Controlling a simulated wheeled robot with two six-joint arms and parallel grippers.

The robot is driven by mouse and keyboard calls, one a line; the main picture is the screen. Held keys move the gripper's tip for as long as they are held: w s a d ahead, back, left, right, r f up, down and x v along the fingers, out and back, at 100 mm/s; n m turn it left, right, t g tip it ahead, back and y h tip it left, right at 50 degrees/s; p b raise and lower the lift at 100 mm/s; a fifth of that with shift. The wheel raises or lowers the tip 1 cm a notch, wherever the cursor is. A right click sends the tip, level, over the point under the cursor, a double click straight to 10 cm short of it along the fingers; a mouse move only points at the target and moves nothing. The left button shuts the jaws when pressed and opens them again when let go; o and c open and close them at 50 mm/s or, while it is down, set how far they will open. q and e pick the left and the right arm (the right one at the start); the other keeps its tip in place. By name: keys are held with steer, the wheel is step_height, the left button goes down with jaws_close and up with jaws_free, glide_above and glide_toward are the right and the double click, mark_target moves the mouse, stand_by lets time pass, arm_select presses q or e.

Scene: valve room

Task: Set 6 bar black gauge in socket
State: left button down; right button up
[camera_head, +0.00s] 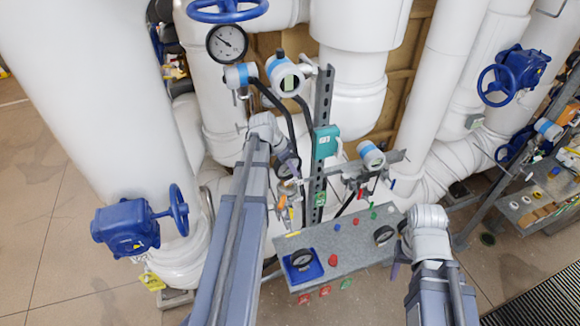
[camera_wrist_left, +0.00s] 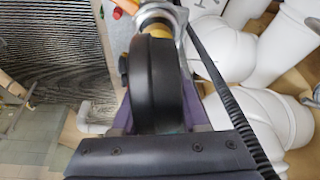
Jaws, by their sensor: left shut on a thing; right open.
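My left gripper (camera_head: 286,163) is shut on a black round gauge (camera_wrist_left: 155,82), seen edge-on between the purple fingers in the left wrist view. A brass-coloured fitting (camera_wrist_left: 158,18) with a silver collar and an orange part lies right at the gauge's stem end. I cannot tell whether the stem is seated in it. In the head view the held gauge (camera_head: 289,169) is partly hidden, beside the upright metal rail. My right gripper (camera_head: 397,253) is open at the right of the grey bench, near a gauge (camera_head: 384,235). Another gauge (camera_head: 302,259) lies in a blue tray (camera_head: 292,280).
The grey bench (camera_head: 345,255) carries red and green knobs. A slotted rail (camera_head: 321,100) with a teal box (camera_head: 325,142) rises behind it. Large white pipes (camera_head: 90,90) and blue valves (camera_head: 127,228) crowd the sides. Open floor (camera_head: 40,200) shows at far left.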

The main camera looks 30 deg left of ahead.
arm_select(q)
steer(key=shift+f+b, duration=0.7)
stand_by(0.5)
steer(key=shift+f+b, duration=0.25)
steer(key=shift+b, duration=0.05)
stand_by(0.3)
steer(key=shift+c, duration=1.7)
jaws_free()
steer(key=p+v, duration=0.3)
steer(key=shift+s+a+r, duration=0.15)
steer(key=shift+s+r, duration=0.15)
steer(key=s+a, duration=0.5)
steer(key=s, duration=0.5)
steer(key=shift+a+f, duration=0.25)
steer(key=shift+f, duration=0.05)
